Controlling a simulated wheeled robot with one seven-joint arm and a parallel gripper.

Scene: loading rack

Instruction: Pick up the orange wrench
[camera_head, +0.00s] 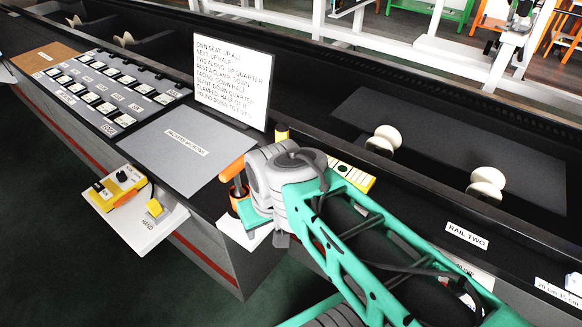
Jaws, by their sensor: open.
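An orange piece (232,168) shows just left of my grey wrist, above a dark and orange upright part (238,197). These may be the orange wrench or part of its holder; I cannot tell, as my wrist covers the right side. A white plate (236,231) shows below them at the bench's front edge. My teal arm reaches in from the lower right, and its grey wrist is beside the orange piece. My gripper's fingers cannot be made out and seem hidden by the wrist.
A grey work mat (178,143) lies clear to the left, before an upright white text board (231,84). A tray of labelled slots (101,92) is farther left. A yellow control box (119,189) sits on a front shelf. Two white rounded pieces (384,139) (487,183) stand at right.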

